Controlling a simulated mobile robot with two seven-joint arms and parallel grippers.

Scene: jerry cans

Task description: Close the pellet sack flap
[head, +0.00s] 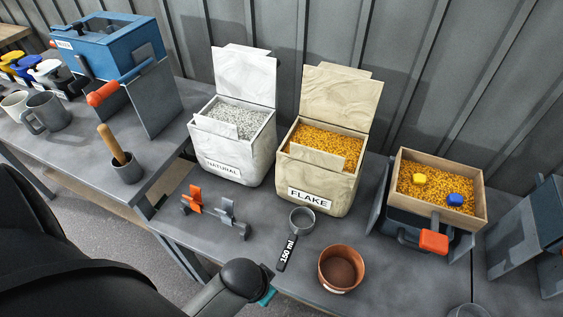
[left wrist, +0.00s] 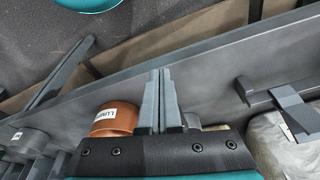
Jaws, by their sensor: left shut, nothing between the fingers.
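Two open sacks stand side by side on the bench in the head view. The white sack (head: 230,169), labelled NATURAL, holds pale grey pellets (head: 235,118), and its white flap (head: 245,77) stands upright at the back. The tan sack (head: 322,187), labelled FLAKE, holds orange-yellow material (head: 325,143), and its tan flap (head: 340,95) also stands up. My left gripper (left wrist: 160,72) is shut and empty in the left wrist view. In the head view my left arm is low in front of the bench, apart from both sacks; its fingertips are hidden. My right gripper is not in view.
An orange clip (head: 194,197), grey clip (head: 229,215), 150 ml scoop (head: 302,220) and copper pot (head: 342,268) lie in front of the sacks. A wooden-rimmed bin (head: 478,212) stands right. A mortar (head: 126,171) and blue machine (head: 110,45) stand left. A ribbed wall is behind.

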